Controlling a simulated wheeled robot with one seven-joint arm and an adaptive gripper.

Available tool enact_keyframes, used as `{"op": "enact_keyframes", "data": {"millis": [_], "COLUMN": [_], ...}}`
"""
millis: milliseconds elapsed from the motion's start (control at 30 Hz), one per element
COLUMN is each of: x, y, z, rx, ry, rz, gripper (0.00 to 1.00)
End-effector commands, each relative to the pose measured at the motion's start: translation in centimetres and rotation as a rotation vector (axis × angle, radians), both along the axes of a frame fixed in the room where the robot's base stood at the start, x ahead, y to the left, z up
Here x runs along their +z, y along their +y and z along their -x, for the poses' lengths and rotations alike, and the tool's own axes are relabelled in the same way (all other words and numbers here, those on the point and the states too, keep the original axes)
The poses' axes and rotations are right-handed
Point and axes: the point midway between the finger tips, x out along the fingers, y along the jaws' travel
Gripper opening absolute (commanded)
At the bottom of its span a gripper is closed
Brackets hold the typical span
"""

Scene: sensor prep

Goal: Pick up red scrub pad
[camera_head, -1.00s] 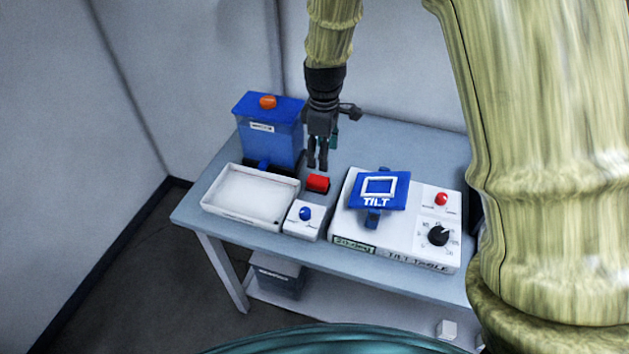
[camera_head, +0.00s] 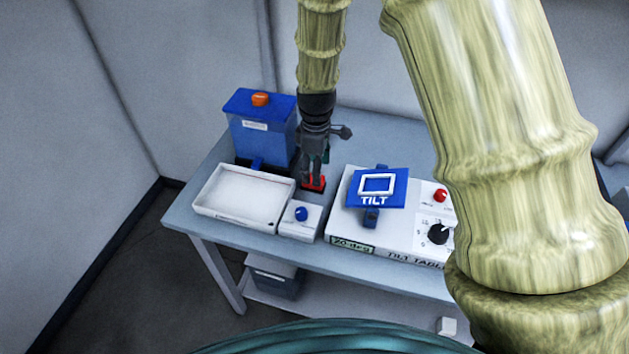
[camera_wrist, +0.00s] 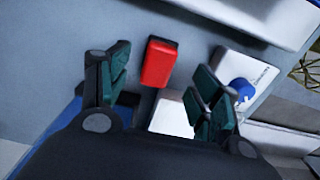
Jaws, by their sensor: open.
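The red scrub pad (camera_head: 313,184) lies on the table between the white tray and the tilt table device, partly hidden by my gripper in the head view. It is a small red block, and in the wrist view the pad (camera_wrist: 159,62) shows whole, between and beyond the fingers. My gripper (camera_head: 313,180) points down over the pad with its fingers apart. In the wrist view my gripper (camera_wrist: 160,90) is open and nothing is held between its dark green fingers.
A white tray (camera_head: 210,212) stands to the left, with a blue-knobbed white box (camera_head: 299,220) in front. A blue container (camera_head: 262,135) with an orange knob stands behind. The white TILT TABLE device (camera_head: 343,222) with its blue plate (camera_head: 377,187) stands close on the right.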

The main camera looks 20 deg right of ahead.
Motion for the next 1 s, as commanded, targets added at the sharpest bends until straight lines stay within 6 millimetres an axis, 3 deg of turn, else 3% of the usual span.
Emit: {"op": "enact_keyframes", "data": {"millis": [633, 967, 1000], "x": [-4.8, -5.2, -5.2], "y": [0.5, 0.5, 0.5], "z": [-0.4, -0.5, -0.5], "rx": [0.0, 0.0, -0.001], "ry": [0.002, 0.0, 0.0], "rz": [0.0, 0.0, 0.0], "gripper": [0.64, 0.64, 0.61]}}
